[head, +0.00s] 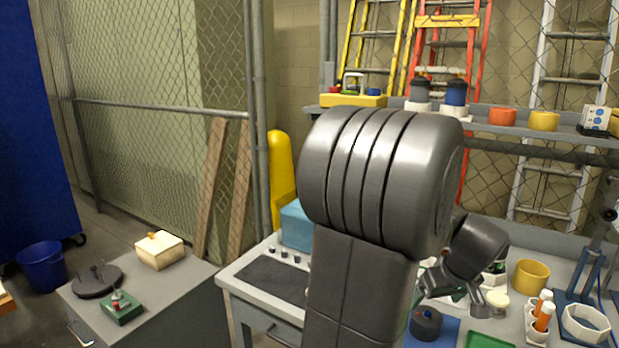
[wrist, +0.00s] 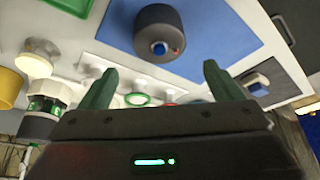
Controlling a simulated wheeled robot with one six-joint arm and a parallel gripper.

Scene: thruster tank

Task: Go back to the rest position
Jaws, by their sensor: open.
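My gripper (wrist: 160,82) is open, with its two green fingers apart and nothing between them. In the head view my gripper (head: 440,287) hangs over the workbench, partly hidden by my own grey arm. In the head view the dark part (head: 427,323) stands on the mat just below and left of my gripper.
A shelf (head: 480,122) with bowls and bottles runs behind. A grey cabinet (head: 180,300) stands left. My arm hides the bench's middle.

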